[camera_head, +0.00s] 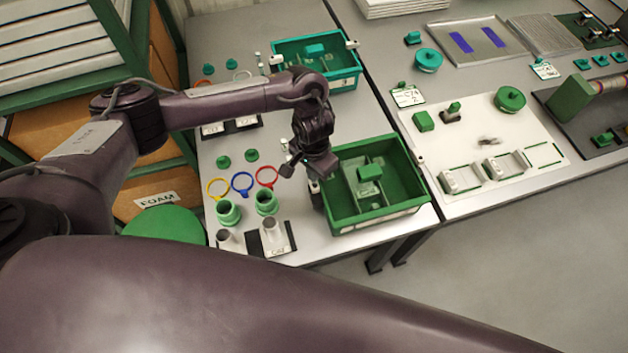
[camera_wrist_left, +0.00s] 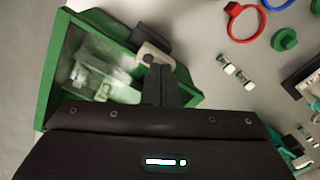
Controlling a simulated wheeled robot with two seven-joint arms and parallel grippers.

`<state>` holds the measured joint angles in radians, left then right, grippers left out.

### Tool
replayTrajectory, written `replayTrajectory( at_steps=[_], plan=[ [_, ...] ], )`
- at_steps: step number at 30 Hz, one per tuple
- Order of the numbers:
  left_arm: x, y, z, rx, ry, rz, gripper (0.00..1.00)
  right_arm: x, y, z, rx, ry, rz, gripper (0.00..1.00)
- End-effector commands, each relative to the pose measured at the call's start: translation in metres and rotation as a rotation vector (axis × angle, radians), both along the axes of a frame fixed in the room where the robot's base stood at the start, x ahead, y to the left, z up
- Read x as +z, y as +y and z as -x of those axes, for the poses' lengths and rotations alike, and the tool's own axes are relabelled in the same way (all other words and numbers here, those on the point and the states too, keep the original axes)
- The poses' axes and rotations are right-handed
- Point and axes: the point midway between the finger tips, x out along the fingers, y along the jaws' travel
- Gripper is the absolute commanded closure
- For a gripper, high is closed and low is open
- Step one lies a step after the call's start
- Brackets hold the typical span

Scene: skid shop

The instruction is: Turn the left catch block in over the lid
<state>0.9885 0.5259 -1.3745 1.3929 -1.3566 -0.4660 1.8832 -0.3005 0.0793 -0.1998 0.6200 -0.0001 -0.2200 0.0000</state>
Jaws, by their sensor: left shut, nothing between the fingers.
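The green crate (camera_head: 385,222) stands at the front edge of the left table, with a green divider and a green block visible inside. In the left wrist view the crate (camera_wrist_left: 52,75) seems to have a clear, shiny lid (camera_wrist_left: 110,72) over it. The left catch block (camera_head: 314,187) is small and pale, at the crate's left rim. It also shows in the left wrist view (camera_wrist_left: 152,54), right by the fingertips; I cannot tell whether they touch. My left gripper (camera_head: 317,193) is shut and empty, pointing down beside that rim, and hides part of the block. My right gripper is out of view.
Another pale catch (camera_head: 421,161) sits on the crate's right rim. A teal crate (camera_head: 330,84) stands behind. Left of my gripper lie coloured rings (camera_head: 242,184), green jars (camera_head: 228,213) and grey cups (camera_head: 272,232). Two small pale pieces (camera_wrist_left: 235,72) lie on the table near the crate.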

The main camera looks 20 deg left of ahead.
Motion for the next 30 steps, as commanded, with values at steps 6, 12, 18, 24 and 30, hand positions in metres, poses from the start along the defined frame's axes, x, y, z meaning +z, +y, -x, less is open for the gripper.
replayTrajectory(
  at_steps=[6,12,18,24,30],
  plan=[
    [-0.005,0.0,0.0,0.0,0.0,0.0,1.0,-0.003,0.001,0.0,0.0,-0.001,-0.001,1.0],
    [-0.007,0.0,0.0,0.0,0.0,0.0,1.0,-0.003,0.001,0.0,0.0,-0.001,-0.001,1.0],
    [-0.004,0.0,0.0,0.001,0.0,0.001,1.0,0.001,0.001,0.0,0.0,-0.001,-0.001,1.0],
    [-0.001,0.0,0.0,0.001,0.0,0.001,1.0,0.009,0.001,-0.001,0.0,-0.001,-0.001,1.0],
    [-0.002,0.0,0.0,0.001,0.0,0.001,1.0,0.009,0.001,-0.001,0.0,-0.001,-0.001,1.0]
  ],
)
